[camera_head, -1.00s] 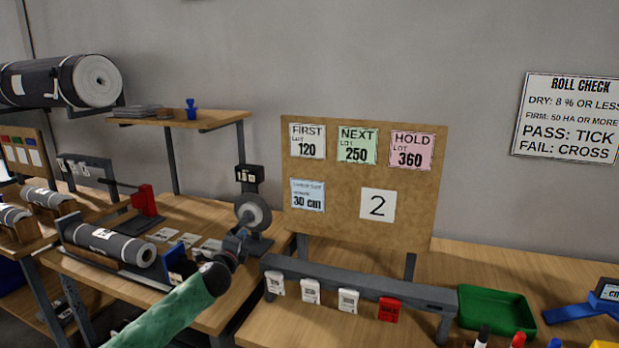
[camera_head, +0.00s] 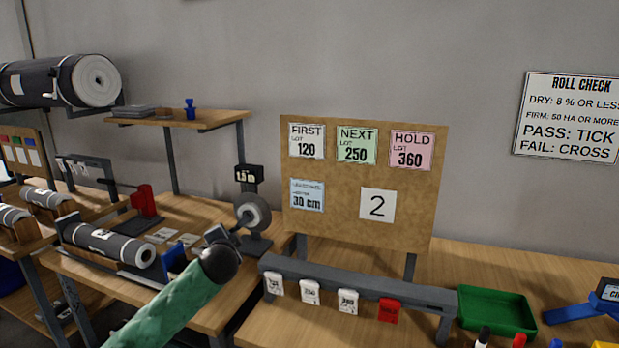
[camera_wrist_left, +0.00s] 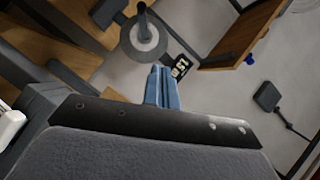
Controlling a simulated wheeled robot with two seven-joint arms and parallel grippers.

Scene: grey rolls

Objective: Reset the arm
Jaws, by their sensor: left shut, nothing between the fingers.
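My left arm, in a green sleeve, reaches in from the bottom of the head view. Its gripper (camera_head: 217,236) is above the wooden bench, in front of the grey round disc on a stand (camera_head: 252,212). In the left wrist view the two blue fingers (camera_wrist_left: 162,86) are together with nothing between them. The disc's stand (camera_wrist_left: 143,38) shows just beyond the fingertips, with a gap that I cannot judge. My right gripper is not in view.
A dark grey roll (camera_head: 108,244) lies in a holder left of the arm, with a red clamp (camera_head: 144,200) behind it. A rail with white tags and one red tag (camera_head: 388,310) stands to the right, near a green tray (camera_head: 496,314). A notice board (camera_head: 364,180) stands behind.

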